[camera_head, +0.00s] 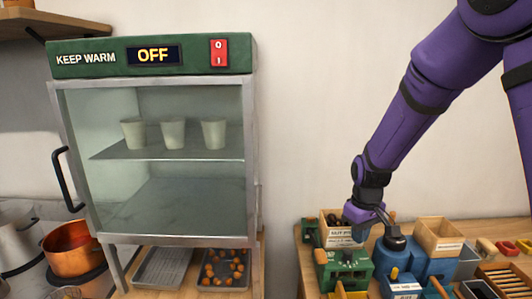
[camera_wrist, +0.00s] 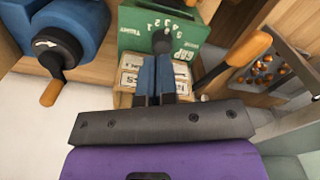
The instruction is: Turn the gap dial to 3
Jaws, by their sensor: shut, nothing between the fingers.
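The green machine (camera_head: 345,272) stands on the bench at the lower right in the head view. In the wrist view its green face (camera_wrist: 140,28) carries a row of white numerals and a GAP label (camera_wrist: 184,52). A black dial knob (camera_wrist: 161,42) sits on this face below the numerals. I cannot tell which numeral it points to. My gripper (camera_wrist: 159,62) has its blue fingers together and empty, with the tips close to the knob; I cannot tell if they touch it. In the head view my gripper (camera_head: 358,232) is just above the green machine.
A blue machine with a crank (camera_wrist: 60,45) is beside the green one. An orange-handled lever (camera_wrist: 248,50) is at right in the wrist view. Wooden boxes (camera_head: 440,234) and small tools crowd the bench. A keep-warm cabinet (camera_head: 150,60), showing OFF, stands at left.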

